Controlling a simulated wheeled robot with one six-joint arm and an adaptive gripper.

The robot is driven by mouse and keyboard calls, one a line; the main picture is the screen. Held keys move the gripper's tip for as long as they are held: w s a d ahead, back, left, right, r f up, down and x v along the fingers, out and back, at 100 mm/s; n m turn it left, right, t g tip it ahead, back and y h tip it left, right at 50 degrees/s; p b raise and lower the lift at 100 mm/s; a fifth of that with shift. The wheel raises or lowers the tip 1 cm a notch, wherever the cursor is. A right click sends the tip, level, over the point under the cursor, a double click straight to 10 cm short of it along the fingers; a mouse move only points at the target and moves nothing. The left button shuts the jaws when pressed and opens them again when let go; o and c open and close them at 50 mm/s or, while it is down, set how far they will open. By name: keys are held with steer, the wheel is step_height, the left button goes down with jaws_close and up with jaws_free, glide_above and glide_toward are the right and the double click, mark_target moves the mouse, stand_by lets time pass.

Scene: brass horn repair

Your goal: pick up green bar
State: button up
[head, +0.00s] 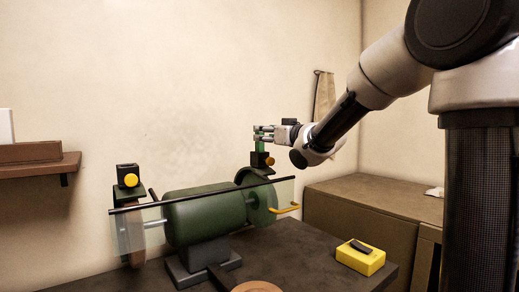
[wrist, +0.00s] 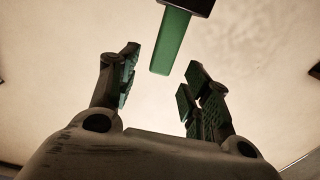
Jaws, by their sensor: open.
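The green bar (head: 260,146) stands upright out of a small black block (head: 257,160) with an orange-yellow knob, above the right end of a green machine. In the wrist view the bar (wrist: 172,42) comes down from the black block (wrist: 190,4) at the top edge, its free end between the two fingers in the picture. My gripper (head: 262,133) is at the bar's upper part in the head view; it also shows in the wrist view (wrist: 161,72). Its fingers are apart, with a gap on both sides of the bar. I cannot tell whether the bar lies fully between the pads.
The green machine (head: 205,213) stands on a dark bench (head: 310,250), with clear shields and a black rod along its front. A second black block (head: 127,175) with a yellow knob is at its left. A yellow box (head: 360,257) sits at right. A brown cabinet (head: 370,205) stands behind.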

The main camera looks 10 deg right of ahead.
steer(key=x, duration=0.4)
steer(key=shift+w, duration=0.1)
jaws_close()
